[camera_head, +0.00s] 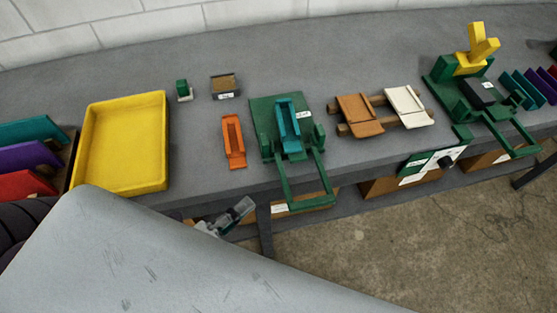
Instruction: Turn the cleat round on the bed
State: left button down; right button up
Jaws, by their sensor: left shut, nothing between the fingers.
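A teal channel-shaped piece, which looks like the cleat (288,128), lies on the green bed (262,110) of a machine at the middle of the bench. Its long side runs front to back. A green U-shaped handle (325,180) reaches from this machine over the bench's front edge. My left gripper (243,208) is shut and empty, low in front of the bench edge, left of the handle and apart from the cleat. My right gripper is not in view.
An orange channel piece (233,142) lies left of the machine. A yellow tray (160,140) stands further left. Right are brown and white plates on a wooden rack (376,99) and a second green machine (440,73) with a yellow top. Bare bench (200,135) separates tray and orange piece.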

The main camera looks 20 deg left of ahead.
aim_at(278, 161)
pick_arm(q)
jog(key=p+x, duration=0.1)
jog(key=x, duration=0.3)
jog(key=a+p+x, duration=0.1)
jog(key=p+x, duration=0.1)
jog(key=x, duration=0.2)
jog(key=p+x, duration=0.2)
jog(key=x, duration=0.2)
jog(key=shift+w+a+r, duration=0.25)
jog(key=shift+w+r, duration=0.1)
jog(key=shift+w+a+f, duration=0.15)
jog(key=shift+w+a, duration=0.2)
jog(key=shift+w, duration=0.3)
jog(key=shift+w+a+p, duration=0.25)
jog(key=shift+w+p, duration=0.05)
jog(key=shift+w, duration=0.45)
jog(key=shift+s, duration=0.1)
